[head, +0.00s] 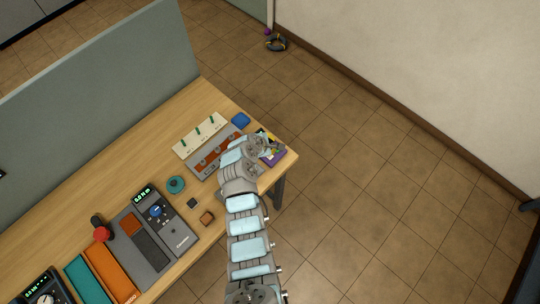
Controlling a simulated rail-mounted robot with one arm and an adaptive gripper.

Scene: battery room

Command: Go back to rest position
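My arm comes up from the bottom of the head view and reaches over the right end of the wooden table (118,172). My gripper (266,145) is at the table's far right corner, above or beside a purple item (273,158) with small yellow bits near it. The gripper is small and partly hidden by my own arm links, so I cannot tell whether its fingers are open or hold anything.
The table carries a grey device (217,152), a cream strip with green pegs (201,135), a blue piece (241,119), a teal round piece (176,184), a brown block (207,218) and a meter device (164,226). A grey partition (98,75) stands behind. Tiled floor (370,190) is clear at right.

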